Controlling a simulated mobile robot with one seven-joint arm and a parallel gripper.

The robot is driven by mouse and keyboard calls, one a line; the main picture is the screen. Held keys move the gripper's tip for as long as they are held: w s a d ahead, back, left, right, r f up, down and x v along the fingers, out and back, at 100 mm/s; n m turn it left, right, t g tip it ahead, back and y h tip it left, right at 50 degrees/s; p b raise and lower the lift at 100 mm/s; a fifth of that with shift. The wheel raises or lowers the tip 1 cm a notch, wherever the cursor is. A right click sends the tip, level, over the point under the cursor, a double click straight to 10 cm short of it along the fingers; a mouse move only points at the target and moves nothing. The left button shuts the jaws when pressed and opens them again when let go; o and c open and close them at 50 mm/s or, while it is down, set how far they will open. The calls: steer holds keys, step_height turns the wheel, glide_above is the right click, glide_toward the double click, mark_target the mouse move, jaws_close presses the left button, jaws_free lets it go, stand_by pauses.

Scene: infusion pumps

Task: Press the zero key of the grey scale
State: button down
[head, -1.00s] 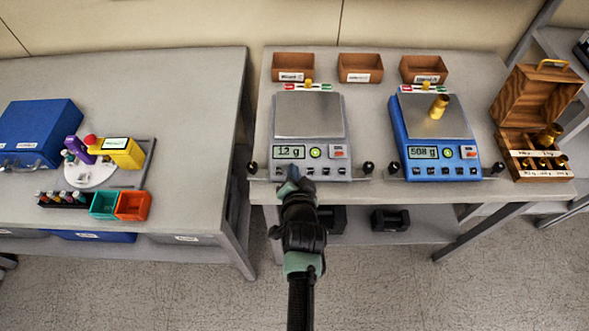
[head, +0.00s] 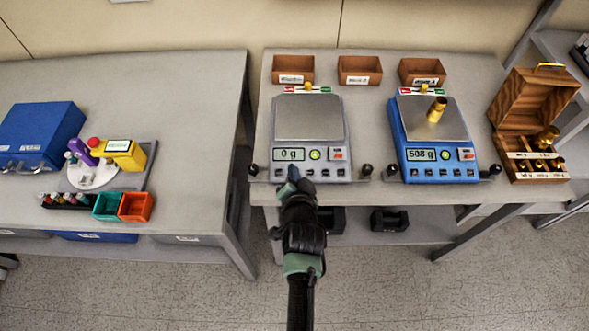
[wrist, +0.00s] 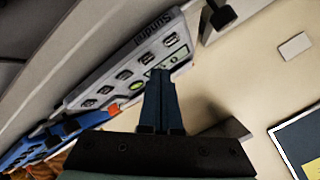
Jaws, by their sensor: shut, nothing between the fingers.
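The grey scale (head: 308,119) stands on the bench with an empty square pan. Its display (head: 290,155) reads 0 g. A green-lit button and an orange-marked label sit beside the display, above a row of small keys.
A blue scale (head: 437,140) with a brass weight (head: 437,109) stands to the right. Beyond it is an open wooden weight box (head: 532,130). Brown bins (head: 359,70) line the back. A left table (head: 190,75) holds a blue case (head: 42,137) and colourful lab items.

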steer(key=r+p, duration=0.2)
steer(key=s+r+p, duration=0.1)
steer(key=r+p, duration=0.1)
steer(key=p, duration=0.1)
steer(key=shift+s+r, duration=0.2)
steer(key=shift+r, duration=0.15)
stand_by(0.7)
